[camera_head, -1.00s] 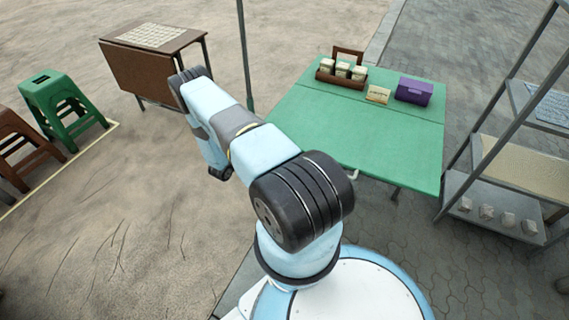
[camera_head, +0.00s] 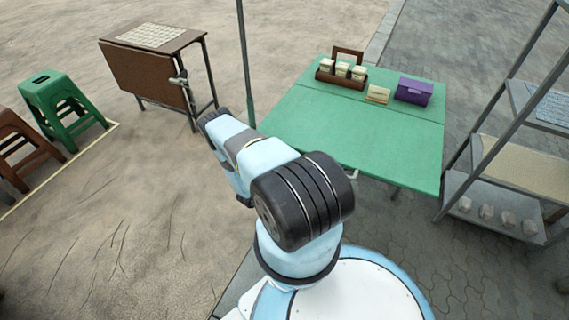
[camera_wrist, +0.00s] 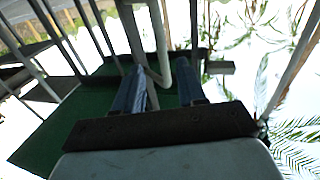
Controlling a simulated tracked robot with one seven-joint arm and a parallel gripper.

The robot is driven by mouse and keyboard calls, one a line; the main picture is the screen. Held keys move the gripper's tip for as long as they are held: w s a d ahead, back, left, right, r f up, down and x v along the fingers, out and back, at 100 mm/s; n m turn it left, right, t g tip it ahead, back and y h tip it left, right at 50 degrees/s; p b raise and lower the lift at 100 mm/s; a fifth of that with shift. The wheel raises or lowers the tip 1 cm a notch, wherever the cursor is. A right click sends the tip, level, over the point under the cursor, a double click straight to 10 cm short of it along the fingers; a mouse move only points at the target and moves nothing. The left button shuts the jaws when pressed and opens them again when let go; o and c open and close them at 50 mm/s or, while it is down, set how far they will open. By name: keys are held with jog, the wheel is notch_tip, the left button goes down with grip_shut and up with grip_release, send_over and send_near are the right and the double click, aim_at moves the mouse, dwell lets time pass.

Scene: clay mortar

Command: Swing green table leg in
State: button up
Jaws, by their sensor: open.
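The green table (camera_head: 385,140) stands right of centre in the head view. A short piece of its pale leg (camera_head: 352,173) shows below the front edge. In the wrist view, a dark green surface (camera_wrist: 55,125) of the table fills the left and middle. A pale bent leg tube (camera_wrist: 160,35) comes down between the two blue fingers of my gripper (camera_wrist: 158,68). The fingers are apart, one on each side of the tube in the picture. I cannot tell whether they touch it.
A wooden rack (camera_head: 340,75) with jars, a small card (camera_head: 378,94) and a purple box (camera_head: 413,91) stand on the table. A metal shelf (camera_head: 490,150) is at right. A thin pole (camera_head: 245,60) stands behind my arm. A brown folding table (camera_head: 145,75) and stools (camera_head: 62,105) are at left.

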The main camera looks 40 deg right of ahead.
jog(key=d, duration=0.2)
jog(key=w+d, duration=0.1)
jog(key=d, duration=0.5)
jog(key=shift+w+d, duration=0.15)
jog(key=shift+w, duration=0.05)
grip_shut()
